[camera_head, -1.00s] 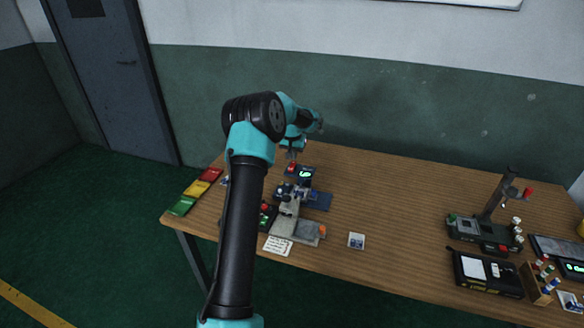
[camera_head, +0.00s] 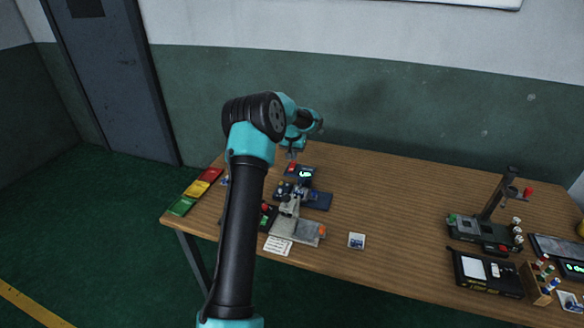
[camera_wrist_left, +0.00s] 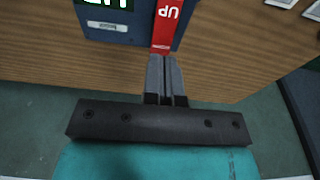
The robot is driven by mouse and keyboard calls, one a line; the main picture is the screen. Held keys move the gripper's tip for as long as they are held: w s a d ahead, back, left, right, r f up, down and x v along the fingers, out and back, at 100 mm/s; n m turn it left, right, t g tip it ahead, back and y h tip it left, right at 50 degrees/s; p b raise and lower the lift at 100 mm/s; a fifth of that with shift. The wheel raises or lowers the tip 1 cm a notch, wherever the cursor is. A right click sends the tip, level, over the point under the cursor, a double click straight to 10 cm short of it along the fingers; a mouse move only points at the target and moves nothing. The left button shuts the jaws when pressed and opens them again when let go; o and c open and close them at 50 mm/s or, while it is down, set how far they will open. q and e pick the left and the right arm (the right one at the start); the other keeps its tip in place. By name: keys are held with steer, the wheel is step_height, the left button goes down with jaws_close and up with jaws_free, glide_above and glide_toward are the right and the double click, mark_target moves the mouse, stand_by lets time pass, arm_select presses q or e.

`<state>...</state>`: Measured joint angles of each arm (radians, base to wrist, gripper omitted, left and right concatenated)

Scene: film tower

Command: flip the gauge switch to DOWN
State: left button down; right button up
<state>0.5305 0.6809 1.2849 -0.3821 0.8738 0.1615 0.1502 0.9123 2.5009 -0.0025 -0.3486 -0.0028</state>
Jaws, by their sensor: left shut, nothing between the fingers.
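The gauge (camera_head: 305,174) is a small dark blue box with a lit green display, near the back of the table in the head view. In the left wrist view its blue body (camera_wrist_left: 125,30) fills the top left. A red switch piece (camera_wrist_left: 166,22) on it bears the word UP. My left gripper (camera_head: 292,156) is above and just behind the gauge. In the wrist view its fingers (camera_wrist_left: 166,66) are shut with nothing between them, their tips at the lower end of the red piece. I cannot tell whether they touch it. My right gripper is in neither view.
Coloured trays (camera_head: 197,188) lie at the table's left edge. A stand (camera_head: 483,228) and a black case (camera_head: 488,274) are at the right. The table's middle right is clear.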

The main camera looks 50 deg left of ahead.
mark_target(294, 163)
arm_select(q)
steer(key=shift+f, duration=1.25)
stand_by(0.8)
steer(key=shift+r, duration=3.5)
steer(key=shift+d, duration=0.1)
